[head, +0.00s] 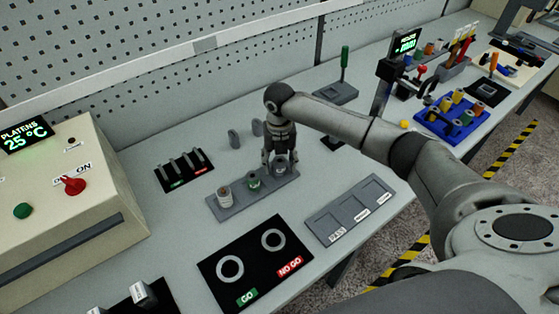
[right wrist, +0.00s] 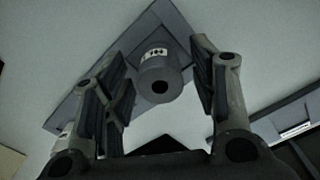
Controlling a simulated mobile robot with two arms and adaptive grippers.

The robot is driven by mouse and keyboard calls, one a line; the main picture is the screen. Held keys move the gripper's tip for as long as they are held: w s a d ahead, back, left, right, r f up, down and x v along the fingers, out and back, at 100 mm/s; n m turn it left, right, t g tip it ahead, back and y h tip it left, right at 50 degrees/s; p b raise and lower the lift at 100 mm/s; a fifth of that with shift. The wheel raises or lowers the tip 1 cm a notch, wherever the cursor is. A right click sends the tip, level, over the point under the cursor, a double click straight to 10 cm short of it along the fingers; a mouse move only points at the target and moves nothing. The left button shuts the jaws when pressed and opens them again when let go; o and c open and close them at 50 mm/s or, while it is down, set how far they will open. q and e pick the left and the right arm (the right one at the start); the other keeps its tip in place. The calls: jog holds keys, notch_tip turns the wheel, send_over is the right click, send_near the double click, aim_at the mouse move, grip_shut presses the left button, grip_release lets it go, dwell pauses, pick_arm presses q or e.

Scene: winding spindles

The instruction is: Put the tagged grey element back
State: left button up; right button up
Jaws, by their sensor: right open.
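The tagged grey element (right wrist: 160,78) is a short grey cylinder with a white label and a dark hole in its end, seen in the right wrist view. It stands on the grey holder (right wrist: 78,97). In the head view the grey element (head: 281,165) is at the right end of the holder (head: 232,211), partly hidden by my fingers. My right gripper (head: 278,157) is open above that end. In the right wrist view its fingers (right wrist: 163,68) lie on either side of the element, with gaps showing. My left gripper is not in view.
A labelled grey tray (head: 342,232) lies to the right, and a black GO/NO GO plate (head: 252,256) in front.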

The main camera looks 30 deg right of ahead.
notch_tip(320, 180, up, 12)
jog(key=b, duration=0.2)
jog(key=shift+r, duration=0.15)
dwell(0.5)
